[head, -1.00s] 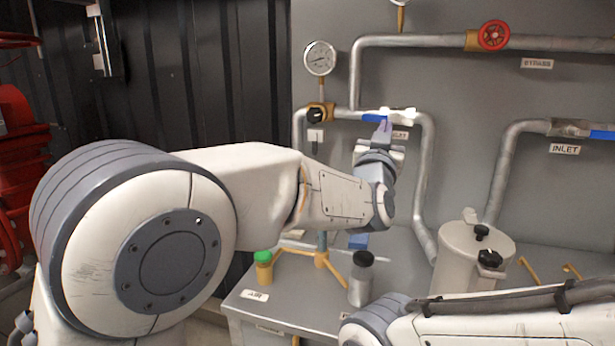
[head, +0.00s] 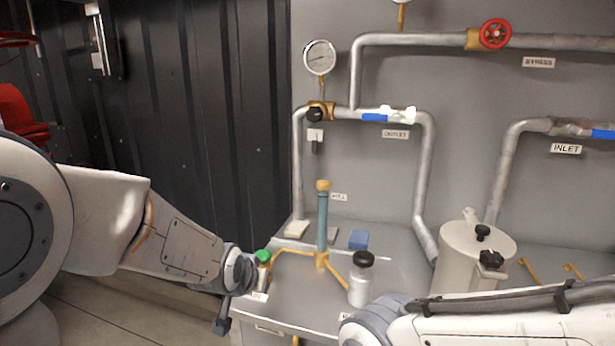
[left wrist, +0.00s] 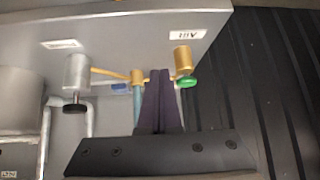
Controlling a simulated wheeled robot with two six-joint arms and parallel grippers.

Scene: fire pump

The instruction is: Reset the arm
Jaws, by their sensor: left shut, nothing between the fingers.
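My left arm (head: 170,240) reaches in from the left in the head view, its wrist low at the front left corner of the grey bench. In the left wrist view my left gripper (left wrist: 161,76) has its dark fingers together with nothing between them. The wrist view looks upside down, with the fingers in front of the bench items. My right arm (head: 500,325) lies across the lower right of the head view; its gripper is out of frame.
On the bench (head: 300,310) stand a green-capped brass fitting (head: 263,262), a teal post on yellow legs (head: 322,225), a black-knobbed cylinder (head: 359,285) and a grey tank (head: 475,250). Behind are pipes with a blue outlet handle (head: 374,118) and red wheel (head: 495,34).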

